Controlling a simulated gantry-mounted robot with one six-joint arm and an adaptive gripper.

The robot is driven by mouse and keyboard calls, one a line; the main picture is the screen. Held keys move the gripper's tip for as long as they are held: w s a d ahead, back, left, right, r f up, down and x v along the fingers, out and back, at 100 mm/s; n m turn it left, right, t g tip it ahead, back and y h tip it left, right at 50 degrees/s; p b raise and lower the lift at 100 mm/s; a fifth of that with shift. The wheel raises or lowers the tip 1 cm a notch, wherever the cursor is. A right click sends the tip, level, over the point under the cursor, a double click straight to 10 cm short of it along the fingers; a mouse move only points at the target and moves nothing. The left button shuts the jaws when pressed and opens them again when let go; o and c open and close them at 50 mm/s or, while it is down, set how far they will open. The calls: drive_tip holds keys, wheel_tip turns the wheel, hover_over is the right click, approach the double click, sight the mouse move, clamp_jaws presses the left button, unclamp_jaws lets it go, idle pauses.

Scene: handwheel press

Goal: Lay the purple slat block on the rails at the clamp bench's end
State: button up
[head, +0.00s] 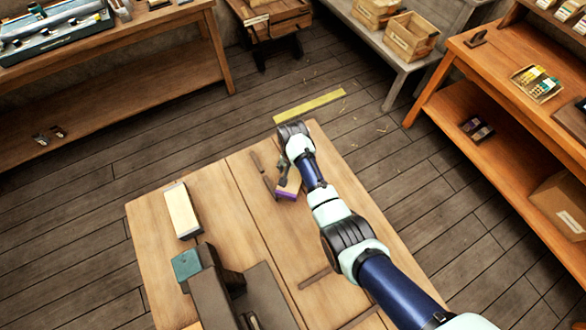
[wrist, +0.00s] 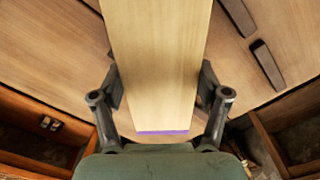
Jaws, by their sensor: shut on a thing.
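The purple slat block, pale wood with a purple end, shows in the wrist view (wrist: 155,60) as a long board between my fingers, and partly in the head view (head: 287,195). My gripper (wrist: 158,85) is shut on its sides; in the head view my gripper (head: 284,181) is over the far part of the bench (head: 240,190). Short dark rails (head: 257,162) lie near the bench's far end, just left of the block. Two dark bars (wrist: 267,65) also show right of the block in the wrist view. I cannot tell whether the block touches the rails.
A cream block (head: 183,210) lies on the bench's left side. A dark press-like fixture with a teal block (head: 187,264) stands nearer. More dark strips (head: 315,278) lie beside my arm. A yellow floor strip (head: 309,105) is beyond the bench. Shelves stand left and right.

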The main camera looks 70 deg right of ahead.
drive_tip(key=shift+f, duration=0.2)
drive_tip(key=o, duration=1.4)
drive_tip(key=shift+r, duration=0.15)
wheel_tip(320, 180, up, 12)
drive_tip(key=shift+r+p, duration=0.1)
drive_tip(key=shift+p, duration=0.95)
